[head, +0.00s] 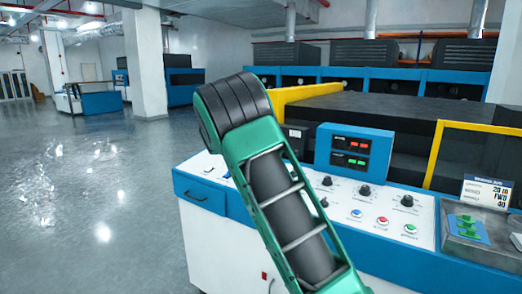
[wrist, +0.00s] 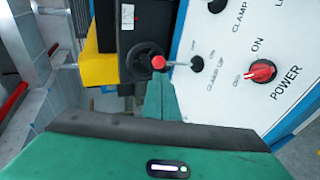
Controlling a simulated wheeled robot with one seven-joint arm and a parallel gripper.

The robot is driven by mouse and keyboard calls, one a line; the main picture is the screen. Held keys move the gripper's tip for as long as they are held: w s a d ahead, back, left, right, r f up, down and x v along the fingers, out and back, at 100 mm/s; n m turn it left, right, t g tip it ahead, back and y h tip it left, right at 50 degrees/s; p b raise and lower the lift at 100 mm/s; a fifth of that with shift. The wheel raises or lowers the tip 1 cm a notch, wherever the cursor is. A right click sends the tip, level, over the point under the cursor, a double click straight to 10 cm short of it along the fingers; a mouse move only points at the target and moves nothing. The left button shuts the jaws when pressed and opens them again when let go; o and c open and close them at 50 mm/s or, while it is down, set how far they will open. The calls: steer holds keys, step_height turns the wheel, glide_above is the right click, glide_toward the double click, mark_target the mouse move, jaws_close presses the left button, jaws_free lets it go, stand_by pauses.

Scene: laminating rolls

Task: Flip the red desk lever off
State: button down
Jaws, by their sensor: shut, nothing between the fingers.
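In the wrist view, a lever with a red ball tip (wrist: 158,62) and a thin metal stem sticks out from the white panel (wrist: 215,100), beside the lettering "CLAMP UP". Small on/off marks are near its base, but I cannot tell its setting. My gripper (wrist: 158,82) shows as a narrow green wedge, shut and empty, with its tip just below the red ball. I cannot tell whether they touch. In the head view my green arm hides the gripper and this lever.
A red POWER knob (wrist: 262,71) is to the right of the lever. A black round part (wrist: 146,60) and a yellow part (wrist: 99,69) are on the left. The head view shows the blue display box (head: 354,150), panel knobs and buttons, and open floor (head: 90,190) at left.

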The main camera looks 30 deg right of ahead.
steer(key=v, duration=0.6)
steer(key=shift+a, duration=0.3)
steer(key=shift+s, duration=0.15)
steer(key=s+d+f+m+g+y, duration=0.2)
steer(key=s+f+m, duration=0.15)
steer(key=s, duration=0.65)
steer(key=s+d+f+m+g+y, duration=0.2)
steer(key=s+d+f+y, duration=0.15)
steer(key=s, duration=0.65)
steer(key=s+a+f+m+g+y, duration=0.1)
steer(key=s+a, duration=0.4)
steer(key=s, duration=0.6)
steer(key=s+a+f+m+g+y, duration=0.1)
steer(key=s+a+f+m+y, duration=0.2)
steer(key=s, duration=0.8)
steer(key=s+a+f+m+g+y, duration=0.1)
steer(key=s+a+f+m+y, duration=0.1)
steer(key=s+a, duration=0.6)
steer(key=s+f+m, duration=0.1)
steer(key=s, duration=0.2)
steer(key=shift+s+f+g, duration=0.3)
steer(key=shift+f, duration=0.1)
